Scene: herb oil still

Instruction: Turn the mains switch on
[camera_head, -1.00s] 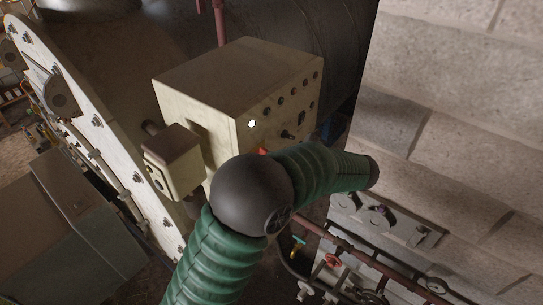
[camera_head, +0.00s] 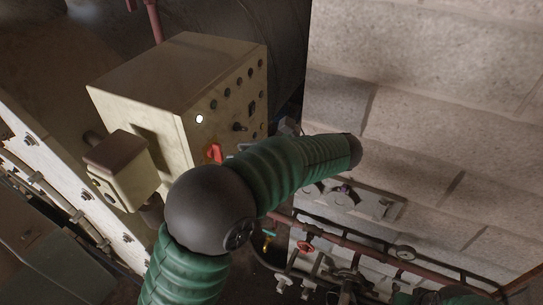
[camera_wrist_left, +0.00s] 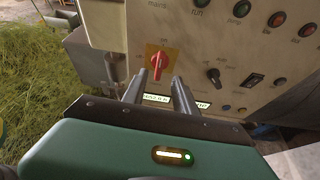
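The mains switch (camera_wrist_left: 158,62) is a red handle on a yellow plate on the front of a cream control box. In the left wrist view its handle stands nearly upright; the small marks around it are hard to read. It also shows in the head view (camera_head: 215,153), partly behind my green left arm. My left gripper (camera_wrist_left: 158,79) has its two dark fingers apart, with nothing held. Their tips are just below the handle, one toward each side; I cannot tell if they touch the panel. In the head view the forearm mostly hides this gripper. My right gripper is not visible.
The control box (camera_head: 150,80) also carries several lamps and a black rotary knob (camera_wrist_left: 213,76). A smaller cream box (camera_head: 122,172) juts out at its left. A block wall (camera_head: 430,120) stands close on the right, with pipes and valves (camera_head: 305,247) below.

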